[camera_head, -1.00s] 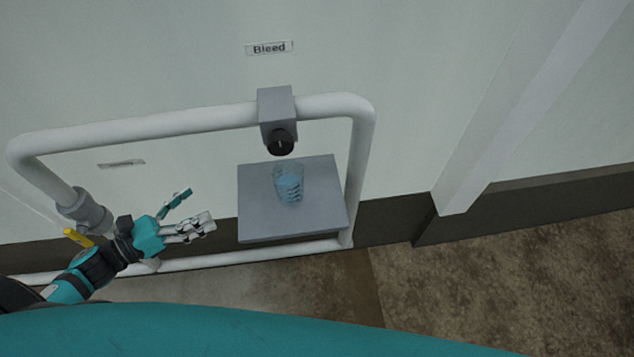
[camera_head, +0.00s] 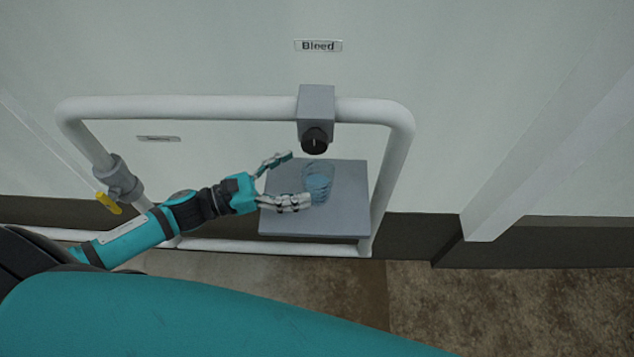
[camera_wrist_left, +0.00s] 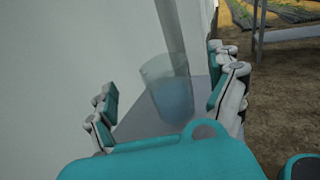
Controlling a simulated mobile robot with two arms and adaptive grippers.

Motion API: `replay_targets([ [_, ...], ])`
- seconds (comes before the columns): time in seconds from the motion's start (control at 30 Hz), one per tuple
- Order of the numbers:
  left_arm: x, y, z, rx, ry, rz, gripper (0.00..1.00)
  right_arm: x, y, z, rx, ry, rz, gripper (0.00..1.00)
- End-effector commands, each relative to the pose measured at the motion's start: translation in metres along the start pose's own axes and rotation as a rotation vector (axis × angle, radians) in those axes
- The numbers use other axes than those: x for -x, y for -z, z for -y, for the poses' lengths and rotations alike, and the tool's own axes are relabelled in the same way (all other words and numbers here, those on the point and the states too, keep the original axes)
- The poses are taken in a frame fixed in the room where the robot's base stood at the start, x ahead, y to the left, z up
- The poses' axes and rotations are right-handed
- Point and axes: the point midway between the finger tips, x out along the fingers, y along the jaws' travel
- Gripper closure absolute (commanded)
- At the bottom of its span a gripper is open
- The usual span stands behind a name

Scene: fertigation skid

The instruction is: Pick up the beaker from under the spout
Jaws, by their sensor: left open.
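The beaker (camera_head: 319,181) is clear, holds bluish liquid and stands upright on a grey shelf (camera_head: 330,224), below the dark spout (camera_head: 315,140). My left gripper (camera_head: 301,178) is open and reaches in from the left, its fingertips at the beaker's left side. One finger overlaps the beaker's lower edge in the head view; contact cannot be told. In the left wrist view the beaker (camera_wrist_left: 168,88) shows ahead, between the spread fingers of the left gripper (camera_wrist_left: 162,92). The right gripper is not in view.
A white pipe frame (camera_head: 230,109) loops around the shelf, with a grey block (camera_head: 316,103) above the spout. A yellow-handled valve (camera_head: 109,203) is on the pipe's left side. A white wall (camera_head: 200,50) stands behind. The floor (camera_head: 530,290) at right is clear.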

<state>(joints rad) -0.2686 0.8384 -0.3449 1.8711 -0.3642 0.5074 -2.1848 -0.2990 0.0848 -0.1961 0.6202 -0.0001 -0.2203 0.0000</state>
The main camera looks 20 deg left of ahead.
Motion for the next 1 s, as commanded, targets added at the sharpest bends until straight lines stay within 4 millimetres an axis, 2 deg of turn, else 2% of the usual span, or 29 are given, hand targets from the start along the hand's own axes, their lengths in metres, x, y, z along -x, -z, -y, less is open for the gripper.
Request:
replay_targets([
  [0.4, -0.049, 0.0, 0.003, 0.0, 0.0, 0.001, 0.09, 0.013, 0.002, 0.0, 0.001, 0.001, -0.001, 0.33],
  [0.7, -0.052, 0.002, 0.003, 0.001, 0.0, 0.0, 0.1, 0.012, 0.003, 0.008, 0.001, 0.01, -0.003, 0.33],
  [1.0, -0.052, 0.002, 0.003, 0.001, 0.0, 0.0, 0.49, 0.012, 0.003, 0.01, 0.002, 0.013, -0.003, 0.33],
])
